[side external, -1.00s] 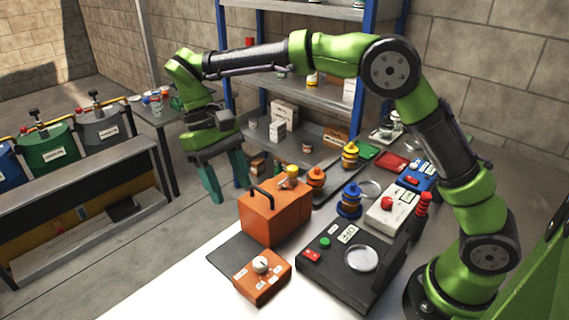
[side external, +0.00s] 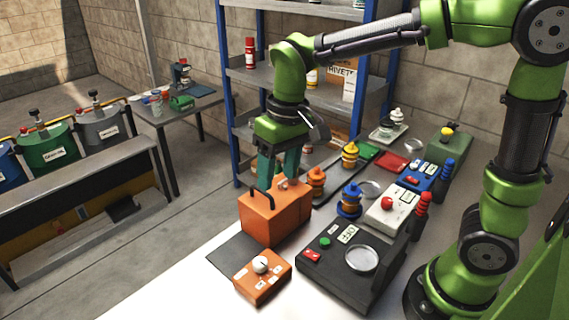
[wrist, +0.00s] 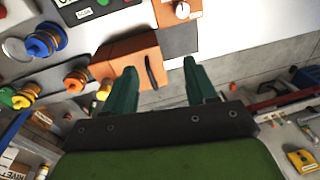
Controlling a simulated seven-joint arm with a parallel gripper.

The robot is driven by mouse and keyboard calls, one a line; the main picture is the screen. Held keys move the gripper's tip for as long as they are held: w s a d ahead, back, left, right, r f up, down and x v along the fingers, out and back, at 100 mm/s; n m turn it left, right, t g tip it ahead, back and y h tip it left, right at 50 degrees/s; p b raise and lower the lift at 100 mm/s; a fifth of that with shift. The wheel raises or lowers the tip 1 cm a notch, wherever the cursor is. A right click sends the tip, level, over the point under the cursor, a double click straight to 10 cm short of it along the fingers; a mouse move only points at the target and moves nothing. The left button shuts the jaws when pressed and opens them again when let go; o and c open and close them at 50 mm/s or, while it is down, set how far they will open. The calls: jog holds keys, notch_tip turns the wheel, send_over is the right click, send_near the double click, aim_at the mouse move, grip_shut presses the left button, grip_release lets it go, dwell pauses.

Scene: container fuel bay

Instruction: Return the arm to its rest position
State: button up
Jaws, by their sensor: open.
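My gripper (side external: 278,170) is at the end of my green arm, with its two teal fingers pointing down. In the side external view the fingers overlap the upper rear part of the orange box (side external: 272,222), which has a black handle on top. The orange box (wrist: 125,55) lies beyond the fingertips there, towards the left. Whether the fingers touch the box cannot be told.
A small orange box with a white knob (side external: 262,268) sits in front. Black, white and blue panels with colored buttons stand to the right, the black panel (side external: 345,265) nearest. A blue-posted shelf (side external: 290,95) is behind. Drums (side external: 45,145) stand at far left.

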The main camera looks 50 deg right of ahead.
jog(key=s+d+r+m+t, duration=0.3)
jog(key=s+d+t, duration=0.3)
jog(key=s, duration=0.5)
jog(key=shift+d+y, duration=0.3)
jog(key=shift+d, duration=0.65)
jog(key=shift+r, duration=0.1)
